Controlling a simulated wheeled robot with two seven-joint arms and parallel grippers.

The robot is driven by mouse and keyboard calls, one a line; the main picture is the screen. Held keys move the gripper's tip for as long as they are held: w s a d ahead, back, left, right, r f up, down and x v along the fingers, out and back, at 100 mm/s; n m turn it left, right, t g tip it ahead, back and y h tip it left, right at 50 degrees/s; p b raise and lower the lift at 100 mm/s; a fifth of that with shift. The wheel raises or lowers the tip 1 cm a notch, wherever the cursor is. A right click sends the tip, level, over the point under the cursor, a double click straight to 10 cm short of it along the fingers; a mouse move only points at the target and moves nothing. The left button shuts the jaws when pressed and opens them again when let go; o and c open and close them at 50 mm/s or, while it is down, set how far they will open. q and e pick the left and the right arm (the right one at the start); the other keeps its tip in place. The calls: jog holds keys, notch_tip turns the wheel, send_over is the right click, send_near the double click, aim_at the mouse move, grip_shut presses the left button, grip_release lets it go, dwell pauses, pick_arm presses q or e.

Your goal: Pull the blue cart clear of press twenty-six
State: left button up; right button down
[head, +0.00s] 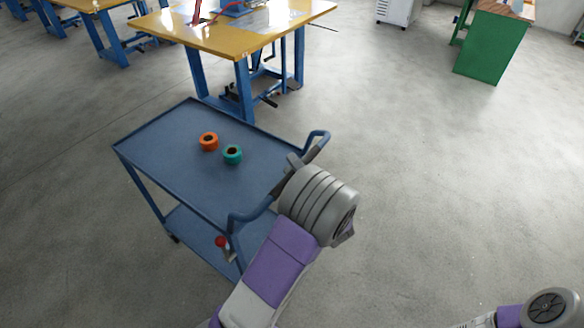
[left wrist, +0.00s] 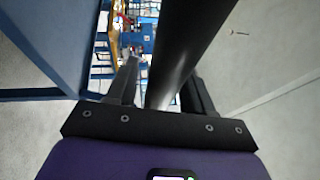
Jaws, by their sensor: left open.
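The blue cart (head: 165,140) stands on the concrete floor, its far side close to the blue legs of a yellow-topped press table (head: 225,38). Its push handle (head: 320,137) is on the right side, with a dark grip bar. My left gripper (head: 296,162) is at this bar. In the left wrist view the dark bar (left wrist: 190,40) runs between the open fingers of my left gripper (left wrist: 162,78), which are not closed on it. Part of the handle is hidden behind my wrist. Only part of my right arm shows at the bottom right; its gripper is out of view.
A red-topped item (head: 222,242) is on the lower shelf. A green bench (head: 492,45) and a white cabinet (head: 397,10) stand at the back. Floor to the right is clear.

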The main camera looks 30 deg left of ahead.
pick_arm(q)
jog(key=shift+w+a+r, duration=0.1)
jog(key=shift+w+a, duration=0.1)
jog(key=shift+a, duration=0.15)
grip_shut()
